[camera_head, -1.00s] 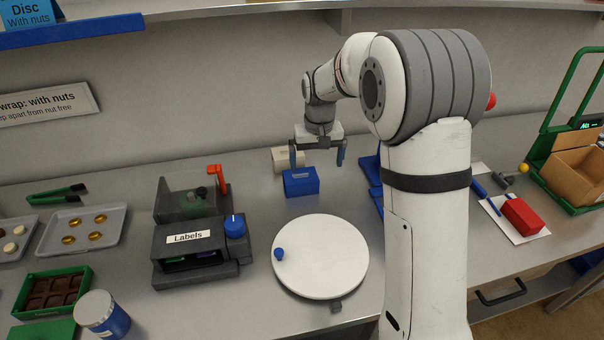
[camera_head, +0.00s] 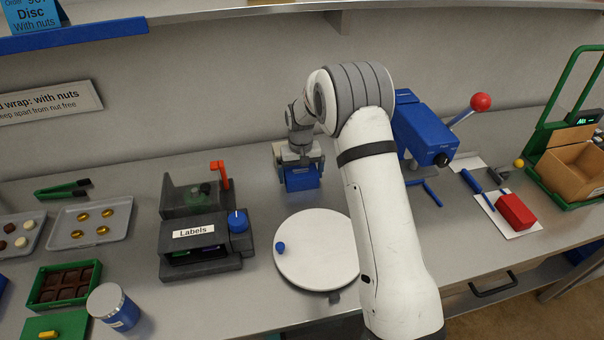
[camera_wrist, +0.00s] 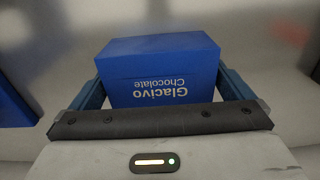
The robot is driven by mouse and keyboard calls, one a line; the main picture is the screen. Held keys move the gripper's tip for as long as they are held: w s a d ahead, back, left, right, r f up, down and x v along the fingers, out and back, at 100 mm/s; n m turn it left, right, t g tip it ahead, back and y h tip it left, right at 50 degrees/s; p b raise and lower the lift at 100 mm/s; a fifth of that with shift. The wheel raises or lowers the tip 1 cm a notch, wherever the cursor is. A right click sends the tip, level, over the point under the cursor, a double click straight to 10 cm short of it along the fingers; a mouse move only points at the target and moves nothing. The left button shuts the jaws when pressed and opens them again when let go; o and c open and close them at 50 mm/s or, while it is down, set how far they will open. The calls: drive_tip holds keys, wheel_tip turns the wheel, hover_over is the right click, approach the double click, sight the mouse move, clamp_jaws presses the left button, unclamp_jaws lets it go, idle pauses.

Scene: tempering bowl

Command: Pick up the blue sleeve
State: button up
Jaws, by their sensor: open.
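The blue sleeve (camera_head: 301,178) is a small box on the counter near the back wall, behind the white turntable. In the wrist view the sleeve (camera_wrist: 160,72) shows the upside-down words "Glacivo Chocolate". My gripper (camera_head: 300,170) is open around it, pointing down. In the wrist view my gripper (camera_wrist: 162,92) has one finger on each side of the sleeve. I cannot tell whether the fingers touch its sides. The cream box behind the sleeve is mostly hidden by my gripper.
The white turntable (camera_head: 318,255) stands in front of the sleeve. A dark label dispenser (camera_head: 200,248) is to the left. A blue machine with a red-knobbed lever (camera_head: 425,130) stands to the right. My arm covers part of the turntable.

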drive_tip(key=shift+f, duration=0.45)
drive_tip(key=c, duration=0.7)
